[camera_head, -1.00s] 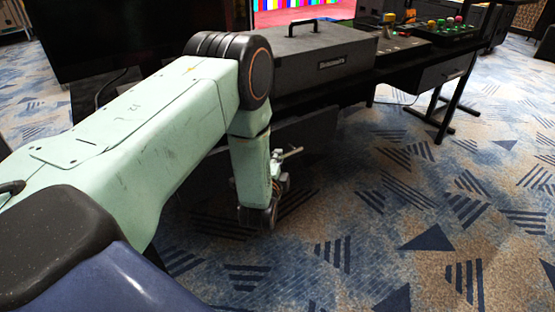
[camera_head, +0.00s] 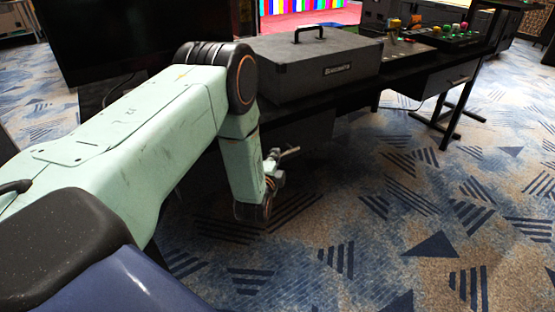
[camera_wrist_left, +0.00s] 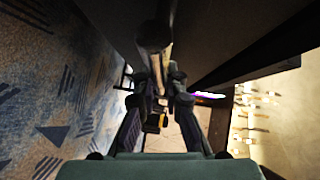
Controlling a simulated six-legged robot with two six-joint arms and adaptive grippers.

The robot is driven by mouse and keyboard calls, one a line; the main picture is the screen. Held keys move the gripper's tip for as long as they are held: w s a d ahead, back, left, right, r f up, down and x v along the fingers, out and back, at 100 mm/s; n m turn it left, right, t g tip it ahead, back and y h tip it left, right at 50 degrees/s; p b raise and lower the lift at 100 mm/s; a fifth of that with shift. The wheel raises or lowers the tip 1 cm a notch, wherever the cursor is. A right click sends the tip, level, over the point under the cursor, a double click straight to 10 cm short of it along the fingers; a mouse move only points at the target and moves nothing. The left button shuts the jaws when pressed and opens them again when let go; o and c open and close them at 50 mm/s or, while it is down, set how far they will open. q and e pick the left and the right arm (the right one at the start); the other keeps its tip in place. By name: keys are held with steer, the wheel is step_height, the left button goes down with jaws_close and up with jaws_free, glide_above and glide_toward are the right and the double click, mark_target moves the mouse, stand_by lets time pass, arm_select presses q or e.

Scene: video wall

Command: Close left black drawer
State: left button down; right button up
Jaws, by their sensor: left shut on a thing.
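The left black drawer (camera_head: 306,130) hangs under the left part of the black desk, half hidden behind my arm. How far it stands out is hard to tell in the dark. My left gripper (camera_head: 274,166) is low beside its front, below desk height. In the left wrist view my left gripper (camera_wrist_left: 160,88) has its fingers on either side of a rounded bar (camera_wrist_left: 154,40), which looks like the drawer's handle. It is shut on this bar, with dark panels above and to the right. My right gripper is not in view.
The black desk (camera_head: 410,69) carries a grey case (camera_head: 318,68) with a top handle and a panel of coloured buttons (camera_head: 445,35). Another drawer (camera_head: 450,77) is under its right part. A dark screen (camera_head: 105,40) stands at left. The patterned carpet (camera_head: 400,220) in front is clear.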

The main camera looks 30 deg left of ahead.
arm_select(q)
steer(key=c, duration=1.4)
jaws_free()
steer(key=shift+w+a, duration=0.1)
steer(key=shift+a, duration=0.1)
steer(key=v, duration=1.2)
